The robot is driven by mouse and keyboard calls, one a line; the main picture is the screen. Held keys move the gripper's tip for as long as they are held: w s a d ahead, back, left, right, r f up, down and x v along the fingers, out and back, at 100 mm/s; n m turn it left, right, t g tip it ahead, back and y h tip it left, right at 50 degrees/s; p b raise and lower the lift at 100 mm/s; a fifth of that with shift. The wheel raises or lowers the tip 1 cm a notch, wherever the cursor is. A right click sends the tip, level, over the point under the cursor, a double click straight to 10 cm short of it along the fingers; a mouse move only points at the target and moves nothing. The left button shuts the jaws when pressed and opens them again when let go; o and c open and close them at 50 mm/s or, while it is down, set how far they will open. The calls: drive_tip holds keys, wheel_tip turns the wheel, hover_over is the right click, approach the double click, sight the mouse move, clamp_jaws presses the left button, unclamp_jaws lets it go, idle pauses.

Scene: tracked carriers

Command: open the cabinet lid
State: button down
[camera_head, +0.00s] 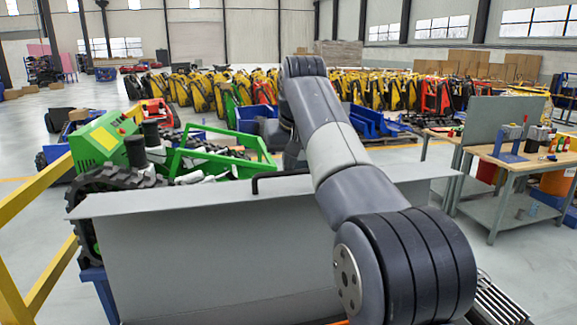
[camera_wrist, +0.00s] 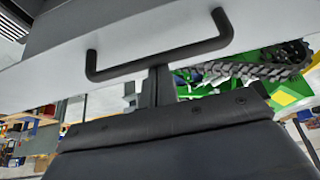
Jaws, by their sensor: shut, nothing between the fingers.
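The grey cabinet lid (camera_head: 215,265) fills the lower middle of the head view, and its broad flat face is toward me. A black bar handle (camera_head: 268,176) rises beyond its top edge, partly hidden by my arm. In the wrist view the same U-shaped handle (camera_wrist: 160,60) is attached to a pale grey surface. My gripper (camera_wrist: 158,72) is shut and empty, its narrow dark fingers reaching up to the handle's bar. I cannot tell whether they touch it. The gripper is hidden in the head view.
A green tracked carrier (camera_head: 100,145) stands behind the lid at left. A yellow rail (camera_head: 40,180) is at the left edge. A workbench (camera_head: 520,160) with tools stands at right. Rows of yellow machines (camera_head: 200,92) fill the back. Open floor shows at far left.

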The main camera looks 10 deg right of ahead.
sight(292, 193)
drive_tip(key=shift+s+f+t+b, duration=0.3)
drive_tip(key=shift+s+b, duration=0.4)
drive_tip(key=shift+b, duration=0.35)
drive_tip(key=shift+s+f+t+b, duration=0.3)
drive_tip(key=shift+s+b, duration=0.4)
drive_tip(key=shift+b, duration=0.35)
drive_tip(key=shift+t, duration=0.3)
drive_tip(key=s+b, duration=0.2)
drive_tip(key=s, duration=0.1)
drive_tip(key=s+b, duration=0.1)
drive_tip(key=s, duration=0.1)
drive_tip(key=shift+s+f, duration=0.2)
drive_tip(key=shift+f, duration=0.15)
drive_tip(key=w+r+p, duration=0.2)
drive_tip(key=w+p, duration=0.1)
drive_tip(key=w, duration=0.1)
drive_tip(key=v, duration=0.9)
drive_tip(key=shift+s+p, duration=0.3)
